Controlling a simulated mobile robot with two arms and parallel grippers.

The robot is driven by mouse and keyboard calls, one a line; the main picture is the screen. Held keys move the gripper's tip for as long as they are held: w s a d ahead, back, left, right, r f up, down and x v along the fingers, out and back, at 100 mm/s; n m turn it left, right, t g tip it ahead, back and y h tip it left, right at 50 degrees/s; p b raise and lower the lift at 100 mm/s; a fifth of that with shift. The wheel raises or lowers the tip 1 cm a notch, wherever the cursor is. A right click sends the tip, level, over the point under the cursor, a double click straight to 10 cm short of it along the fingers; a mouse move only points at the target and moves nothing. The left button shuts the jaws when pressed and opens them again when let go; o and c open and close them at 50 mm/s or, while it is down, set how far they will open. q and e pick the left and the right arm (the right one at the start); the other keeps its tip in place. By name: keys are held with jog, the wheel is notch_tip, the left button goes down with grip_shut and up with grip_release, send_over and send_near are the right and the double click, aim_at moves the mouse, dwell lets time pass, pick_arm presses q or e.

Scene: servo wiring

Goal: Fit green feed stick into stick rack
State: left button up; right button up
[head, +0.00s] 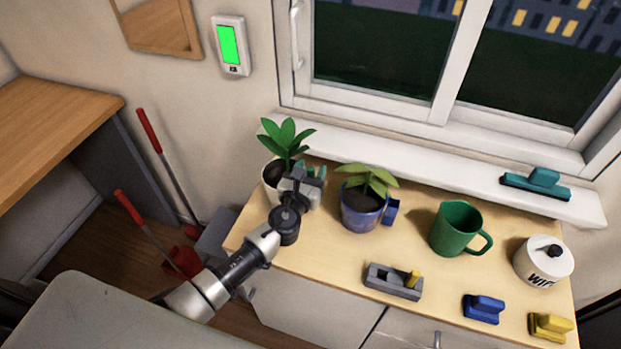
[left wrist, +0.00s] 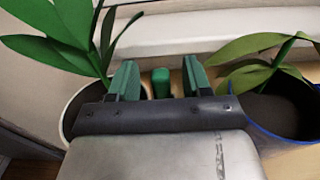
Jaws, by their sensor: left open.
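A small upright green piece, which looks like the green feed stick (left wrist: 161,82), stands between the two fingers of my left gripper (left wrist: 160,80) in the left wrist view. The fingers are apart, with a gap on each side of it. In the head view my left gripper (head: 309,173) is at the back left of the counter, between the white pot (head: 270,181) and the blue pot (head: 361,213), and hides most of the stick. A grey slotted holder, apparently the stick rack (head: 378,282), lies near the counter's front edge, with a yellow stick (head: 412,279) in its right part.
A green mug (head: 456,229), a white wipes tub (head: 541,263), a blue block (head: 484,309) and a yellow block (head: 550,327) stand on the right of the counter (head: 320,255). The counter left of the rack is clear.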

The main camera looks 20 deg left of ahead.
pick_arm(q)
jog(key=shift+w+d, duration=0.1)
jog(key=shift+w, duration=1)
jog(key=shift+s, duration=0.1)
jog(key=shift+c, duration=0.2)
jog(key=shift+c, duration=1.2)
grip_shut()
